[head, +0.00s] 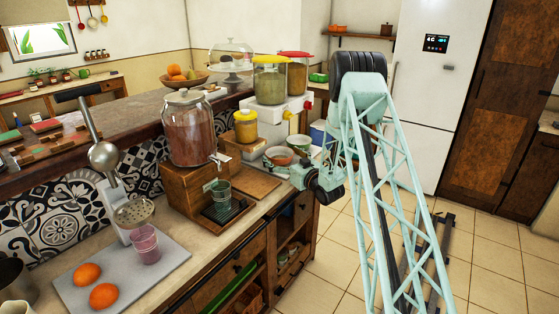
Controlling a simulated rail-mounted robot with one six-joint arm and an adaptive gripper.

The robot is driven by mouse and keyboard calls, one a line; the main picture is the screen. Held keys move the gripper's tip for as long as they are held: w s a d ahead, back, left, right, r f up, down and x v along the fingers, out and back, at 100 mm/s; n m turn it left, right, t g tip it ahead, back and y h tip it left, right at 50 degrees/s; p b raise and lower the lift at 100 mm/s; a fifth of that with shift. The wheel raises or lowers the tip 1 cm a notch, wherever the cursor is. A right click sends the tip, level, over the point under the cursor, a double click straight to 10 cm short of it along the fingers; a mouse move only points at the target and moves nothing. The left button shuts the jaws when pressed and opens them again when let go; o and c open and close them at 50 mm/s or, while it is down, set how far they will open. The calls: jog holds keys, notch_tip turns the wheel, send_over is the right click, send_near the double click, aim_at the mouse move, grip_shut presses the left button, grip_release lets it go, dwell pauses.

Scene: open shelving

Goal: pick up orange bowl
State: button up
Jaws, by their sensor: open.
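Two small bowls stand close together on the right end of the counter in the head view. My gripper (301,172) is at the counter's right end, just in front of and beside the bowls. It is open, and nothing shows between its fingers. My arm hides part of the area to the right of the bowls.
A juice dispenser (188,130) on a wooden stand, a yellow-lidded jar (246,126) and a two-jar dispenser (271,82) stand left of and behind the bowls. A grey board (125,272) with two oranges lies at front left. Open floor (490,260) is on the right.

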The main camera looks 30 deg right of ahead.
jog(key=shift+w+a, duration=0.1)
jog(key=shift+w, duration=0.3)
jog(key=shift+c, duration=0.7)
jog(key=c, duration=0.8)
